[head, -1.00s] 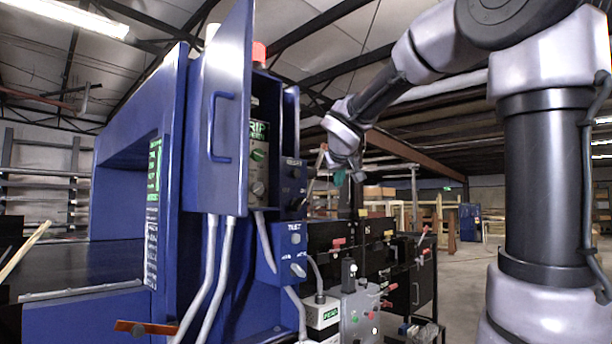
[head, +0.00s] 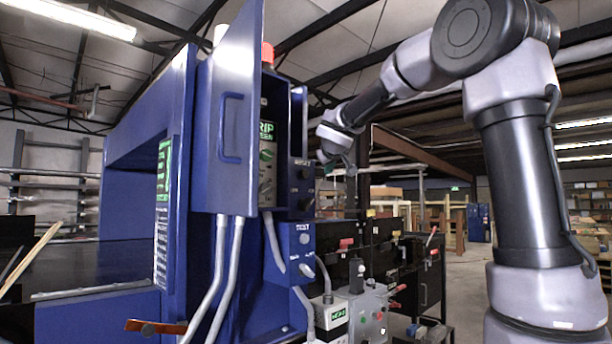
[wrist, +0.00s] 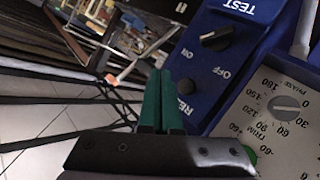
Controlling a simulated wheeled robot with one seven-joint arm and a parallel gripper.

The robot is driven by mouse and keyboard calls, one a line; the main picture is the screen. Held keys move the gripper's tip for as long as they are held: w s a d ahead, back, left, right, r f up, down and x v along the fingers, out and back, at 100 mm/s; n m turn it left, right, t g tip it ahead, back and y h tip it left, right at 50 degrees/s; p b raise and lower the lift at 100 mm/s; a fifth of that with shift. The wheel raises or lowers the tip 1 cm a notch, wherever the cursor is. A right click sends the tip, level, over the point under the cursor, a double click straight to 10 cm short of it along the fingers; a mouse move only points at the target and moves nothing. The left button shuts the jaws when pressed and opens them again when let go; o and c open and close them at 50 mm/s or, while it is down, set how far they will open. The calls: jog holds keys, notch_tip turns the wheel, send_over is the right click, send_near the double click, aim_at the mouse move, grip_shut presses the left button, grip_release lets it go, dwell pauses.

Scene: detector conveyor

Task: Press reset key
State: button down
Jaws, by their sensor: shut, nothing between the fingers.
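In the wrist view, the blue control panel (wrist: 245,55) bears a black knob (wrist: 216,39) marked ON and OFF, under the word TEST. In the head view, my gripper (head: 350,169) is small, right of the open blue cabinet.
A white dial panel (wrist: 275,120) adjoins the blue panel at right in the wrist view. The cabinet door (head: 233,110) stands open in the head view. Below are a blue TEST box (head: 298,246), grey conduits (head: 221,270) and a grey control box (head: 368,318).

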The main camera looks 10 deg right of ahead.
aim_at(309, 175)
jog(key=w+a, duration=0.4)
jog(key=w, duration=0.1)
jog(key=shift+w, duration=0.35)
jog(key=shift+w+a, duration=0.1)
jog(key=shift+a, duration=0.1)
dwell(1.7)
jog(key=shift+w+a, duration=0.15)
jog(key=shift+w, duration=0.1)
jog(key=shift+w+a, duration=0.3)
jog(key=shift+w, duration=0.1)
dwell(0.8)
jog(key=shift+s, duration=0.1)
jog(key=shift+s+d, duration=0.55)
jog(key=shift+s, duration=0.1)
jog(key=s+d, duration=0.1)
jog(key=s, duration=0.1)
jog(key=s+d, duration=0.2)
dwell(0.6)
